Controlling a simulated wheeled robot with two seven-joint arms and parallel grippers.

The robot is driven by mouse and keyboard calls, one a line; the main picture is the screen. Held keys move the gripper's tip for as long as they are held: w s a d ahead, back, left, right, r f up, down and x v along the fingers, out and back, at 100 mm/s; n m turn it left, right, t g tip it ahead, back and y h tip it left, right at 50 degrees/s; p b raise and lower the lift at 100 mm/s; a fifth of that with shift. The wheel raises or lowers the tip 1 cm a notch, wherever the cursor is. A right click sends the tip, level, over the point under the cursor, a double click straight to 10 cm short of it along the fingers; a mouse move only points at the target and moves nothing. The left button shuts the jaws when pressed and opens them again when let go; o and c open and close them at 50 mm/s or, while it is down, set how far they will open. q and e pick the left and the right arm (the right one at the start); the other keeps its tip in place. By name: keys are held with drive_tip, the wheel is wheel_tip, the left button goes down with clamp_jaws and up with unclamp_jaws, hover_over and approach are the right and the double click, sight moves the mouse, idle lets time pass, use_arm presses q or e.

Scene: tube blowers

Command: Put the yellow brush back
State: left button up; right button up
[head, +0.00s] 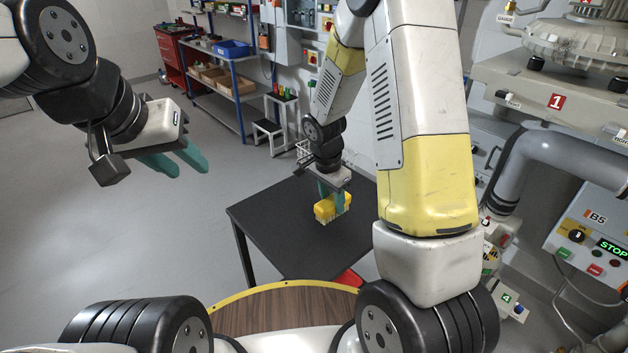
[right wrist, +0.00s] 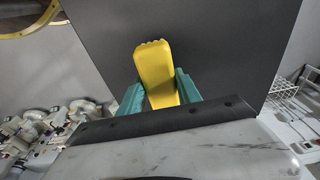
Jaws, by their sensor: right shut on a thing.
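The yellow brush (head: 327,210) is at the dark table (head: 270,222), in the middle of the head view. My right gripper (head: 334,196) is shut on it, with the teal fingers on either side. In the right wrist view the yellow brush (right wrist: 157,72) stands up between the two teal fingers of my right gripper (right wrist: 158,92), with the dark tabletop behind it. I cannot tell whether the brush touches the tabletop. My left gripper (head: 180,163) is at the left, over the floor, with its teal fingers apart and nothing between them.
A wire rack (head: 304,150) stands behind the table, partly hidden by my right arm; it also shows in the right wrist view (right wrist: 284,100). Machinery with a grey pipe (head: 520,165) and a control panel (head: 595,235) are at the right. The tabletop's left part is bare.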

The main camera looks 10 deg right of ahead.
drive_tip(key=w, duration=0.2)
drive_tip(key=w+a, duration=0.1)
drive_tip(key=w, duration=0.5)
drive_tip(key=shift+w+a+f, duration=0.15)
drive_tip(key=shift+a+f, duration=0.2)
drive_tip(key=shift+f, duration=0.05)
wheel_tip(320, 180, down, 3)
drive_tip(key=shift+f, duration=0.3)
drive_tip(key=shift+c, duration=0.7)
drive_tip(key=o, duration=1.3)
